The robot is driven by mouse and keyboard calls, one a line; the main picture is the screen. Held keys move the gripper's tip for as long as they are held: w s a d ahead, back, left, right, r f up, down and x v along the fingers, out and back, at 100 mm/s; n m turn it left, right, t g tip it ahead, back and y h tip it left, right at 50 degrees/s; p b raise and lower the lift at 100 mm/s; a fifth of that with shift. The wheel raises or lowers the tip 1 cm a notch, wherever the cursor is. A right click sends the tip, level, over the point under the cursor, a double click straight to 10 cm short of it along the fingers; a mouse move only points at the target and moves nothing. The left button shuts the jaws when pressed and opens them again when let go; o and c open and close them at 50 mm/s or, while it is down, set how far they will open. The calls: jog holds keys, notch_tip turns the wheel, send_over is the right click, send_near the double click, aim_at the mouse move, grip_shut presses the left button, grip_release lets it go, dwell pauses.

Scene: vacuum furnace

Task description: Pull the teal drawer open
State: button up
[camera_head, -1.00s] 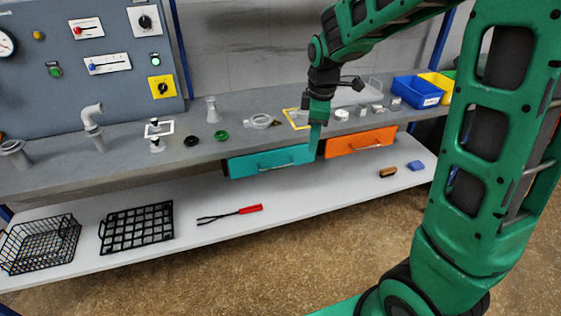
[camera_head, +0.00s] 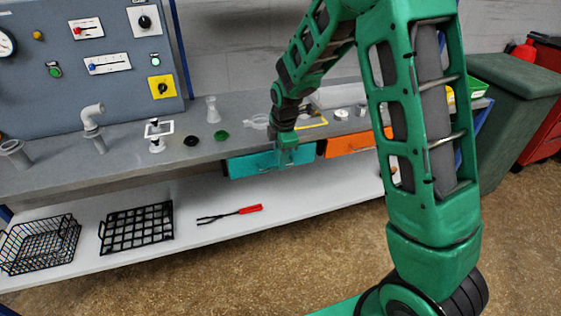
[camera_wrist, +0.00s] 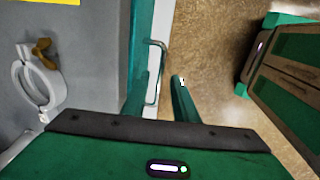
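The teal drawer (camera_head: 254,163) hangs under the bench top and looks closed, its front about level with the orange drawer's. My gripper (camera_head: 286,157) points down at the right part of its front and hides part of it, including most of the handle. In the wrist view, the drawer's front edge (camera_wrist: 141,45) runs up the picture and the metal handle (camera_wrist: 154,72) sticks out from it. My gripper (camera_wrist: 158,88) looks open there, with the handle between its fingers. I cannot tell whether a finger touches the handle.
An orange drawer (camera_head: 350,144) is right beside the teal one, partly hidden by my arm. A white lower shelf (camera_head: 190,240) with red-handled tongs (camera_head: 232,214) lies below. A clamp ring (camera_wrist: 37,83) lies on the bench near the edge. Floor in front is clear.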

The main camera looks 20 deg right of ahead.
jog(key=shift+w+f, duration=0.2)
jog(key=shift+f, duration=0.7)
grip_shut()
jog(key=shift+w+r, duration=0.1)
jog(key=shift+r, duration=0.05)
dwell(0.6)
